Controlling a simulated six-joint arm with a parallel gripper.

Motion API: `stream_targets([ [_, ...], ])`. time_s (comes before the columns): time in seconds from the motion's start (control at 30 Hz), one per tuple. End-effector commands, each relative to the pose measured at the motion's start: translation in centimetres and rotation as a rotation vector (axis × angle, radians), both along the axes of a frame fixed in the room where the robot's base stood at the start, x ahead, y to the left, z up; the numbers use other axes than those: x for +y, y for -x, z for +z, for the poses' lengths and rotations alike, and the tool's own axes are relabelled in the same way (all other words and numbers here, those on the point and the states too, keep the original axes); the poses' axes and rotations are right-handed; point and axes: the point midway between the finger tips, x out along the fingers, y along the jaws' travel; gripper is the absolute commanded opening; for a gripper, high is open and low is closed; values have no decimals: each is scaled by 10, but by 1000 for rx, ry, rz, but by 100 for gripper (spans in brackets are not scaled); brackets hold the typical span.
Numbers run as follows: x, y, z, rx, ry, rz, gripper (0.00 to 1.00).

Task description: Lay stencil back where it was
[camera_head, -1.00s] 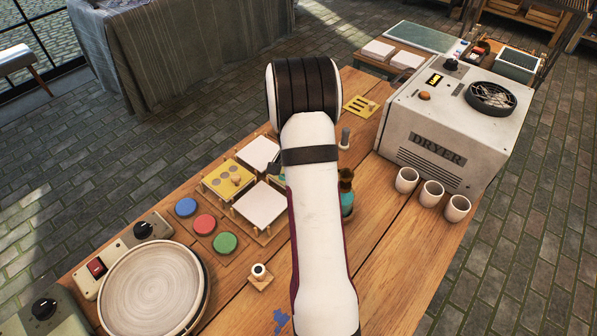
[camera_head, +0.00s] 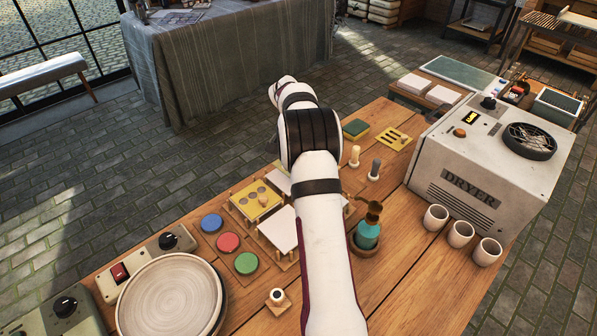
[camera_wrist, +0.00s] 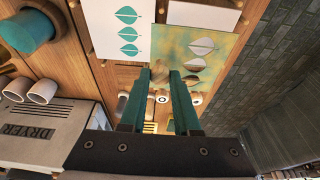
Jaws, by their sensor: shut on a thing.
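A brassy leaf-cutout stencil (camera_wrist: 222,47) shows in the wrist view, with leaf-shaped openings in a row. My gripper (camera_wrist: 165,73) is shut at its near left corner, where a small round wooden knob sits between the teal fingers. A white tile (camera_wrist: 119,28) with teal leaves painted on it lies to the left of the stencil. In the head view my arm hides the gripper and the held stencil. The yellow stencil with round holes (camera_head: 254,202) lies on the rack, and the yellow slotted stencil (camera_head: 392,138) lies flat at the back right.
The dryer (camera_head: 490,165) stands on the right, with cups (camera_head: 460,233) before it. A teal jar (camera_head: 367,234) and upright pegs (camera_head: 374,169) stand right of my arm. Paint discs (camera_head: 228,242) and the turntable (camera_head: 172,296) are at left. Bare wood lies between jar and cups.

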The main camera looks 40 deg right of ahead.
Motion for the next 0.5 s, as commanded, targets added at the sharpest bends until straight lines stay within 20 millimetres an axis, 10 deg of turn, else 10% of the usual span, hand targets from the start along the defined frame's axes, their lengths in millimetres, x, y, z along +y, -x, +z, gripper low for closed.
stream_targets([
  [0.5,9,-23,-55,-1,1,-1,0],
])
